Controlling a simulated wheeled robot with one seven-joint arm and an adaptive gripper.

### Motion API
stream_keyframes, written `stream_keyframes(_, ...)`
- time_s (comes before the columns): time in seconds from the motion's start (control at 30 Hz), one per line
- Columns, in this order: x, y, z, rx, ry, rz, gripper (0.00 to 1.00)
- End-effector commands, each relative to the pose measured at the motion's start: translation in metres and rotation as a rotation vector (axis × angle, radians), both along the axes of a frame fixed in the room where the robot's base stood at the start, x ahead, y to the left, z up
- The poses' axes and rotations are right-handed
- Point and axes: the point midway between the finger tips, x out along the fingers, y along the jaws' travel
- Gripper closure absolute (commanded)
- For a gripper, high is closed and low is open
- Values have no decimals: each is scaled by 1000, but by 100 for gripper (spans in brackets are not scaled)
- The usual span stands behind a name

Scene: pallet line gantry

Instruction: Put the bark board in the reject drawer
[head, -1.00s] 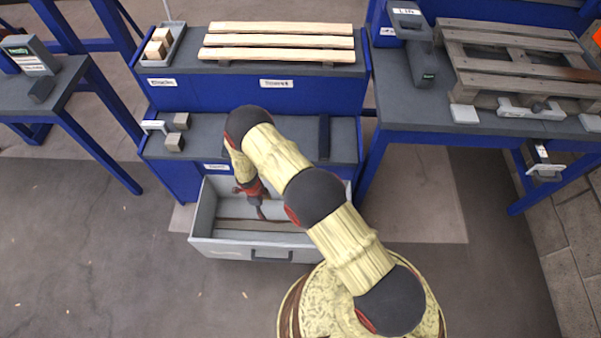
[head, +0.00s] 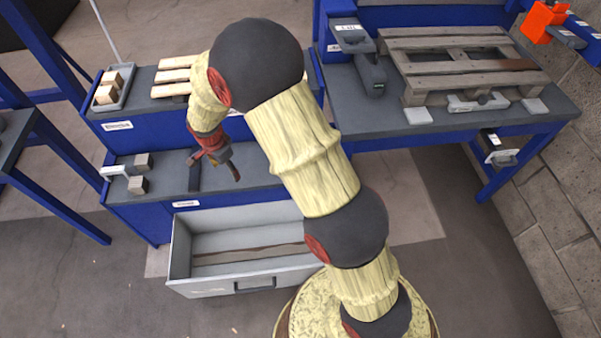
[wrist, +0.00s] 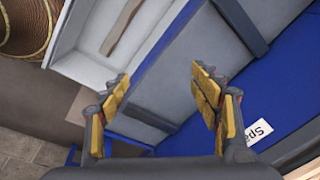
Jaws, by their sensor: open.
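The bark board (head: 250,254), a long thin brown-grey strip, lies flat inside the open reject drawer (head: 212,288), along its length. It also shows in the wrist view (wrist: 122,26), inside the pale drawer (wrist: 80,66). My arm hides the drawer's right end in the head view. My gripper (head: 215,172) is above the grey shelf behind the drawer, clear of the board. In the wrist view my gripper (wrist: 161,88) has its fingers spread wide with nothing between them.
Pale boards (head: 172,83) and a tray of blocks (head: 110,90) lie on the upper level. A pallet (head: 455,65) and a dark tool (head: 368,72) are on the right bench. Floor left of the drawer is clear.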

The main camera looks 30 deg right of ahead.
Motion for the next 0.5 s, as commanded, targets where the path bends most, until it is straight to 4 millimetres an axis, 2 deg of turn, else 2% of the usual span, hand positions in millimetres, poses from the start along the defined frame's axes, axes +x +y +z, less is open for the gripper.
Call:
stream_keyframes(0.03, -4, -5, 23, -2, -15, 33, 37)
stream_keyframes(0.2, -25, -21, 85, -19, -41, 168, 37)
stream_keyframes(0.5, -79, -48, 177, -61, -93, 407, 37)
